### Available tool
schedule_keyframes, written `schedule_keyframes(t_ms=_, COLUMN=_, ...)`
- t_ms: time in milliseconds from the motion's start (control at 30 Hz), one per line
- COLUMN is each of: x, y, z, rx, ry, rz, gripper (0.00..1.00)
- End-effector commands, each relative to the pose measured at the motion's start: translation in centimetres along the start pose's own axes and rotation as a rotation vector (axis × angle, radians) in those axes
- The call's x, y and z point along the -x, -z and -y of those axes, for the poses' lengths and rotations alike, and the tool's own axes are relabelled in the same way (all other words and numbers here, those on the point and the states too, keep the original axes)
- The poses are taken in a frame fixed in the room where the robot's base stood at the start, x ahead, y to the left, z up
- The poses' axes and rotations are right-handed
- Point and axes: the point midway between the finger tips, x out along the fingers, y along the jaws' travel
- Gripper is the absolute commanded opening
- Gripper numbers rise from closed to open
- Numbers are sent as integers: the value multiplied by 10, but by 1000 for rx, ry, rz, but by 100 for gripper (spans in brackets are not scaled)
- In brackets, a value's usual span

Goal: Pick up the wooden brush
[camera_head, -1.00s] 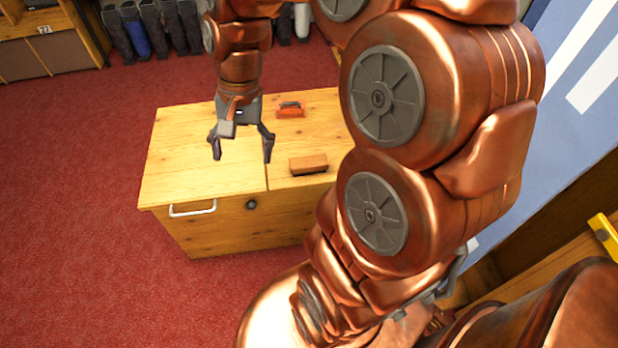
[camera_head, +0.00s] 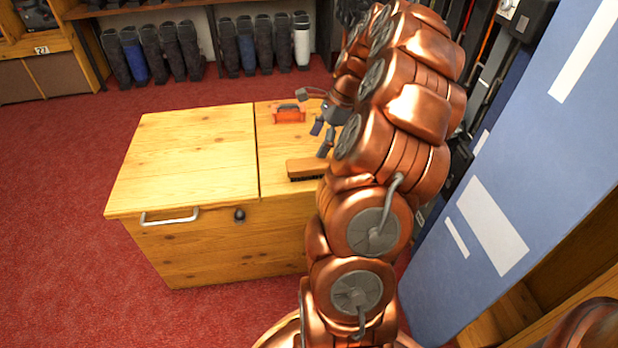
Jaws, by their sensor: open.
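The wooden brush (camera_head: 303,165) lies on the right part of the bench top, near its front edge. It has a brown wooden back with dark bristles underneath, and its right end meets the outline of my arm. My gripper (camera_head: 319,140) is open, just behind and to the right of the brush in the picture. Its dark fingers show apart, with nothing seen between them. My arm hides part of the gripper, and I cannot tell its exact height above the top.
An orange-red tool (camera_head: 289,114) lies behind the brush on the wooden bench (camera_head: 185,155). The left part of the top is clear. Several boots (camera_head: 190,48) stand along the back wall. A blue panel (camera_head: 520,140) rises on the right, and red carpet (camera_head: 60,200) lies open on the left.

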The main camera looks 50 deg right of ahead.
Motion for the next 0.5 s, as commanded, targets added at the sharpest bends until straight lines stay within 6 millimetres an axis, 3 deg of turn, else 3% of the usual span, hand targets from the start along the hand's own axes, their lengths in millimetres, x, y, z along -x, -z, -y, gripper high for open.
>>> schedule_keyframes(t_ms=500, x=-44, y=3, z=-2, rx=-9, ry=2, rz=0, gripper=83)
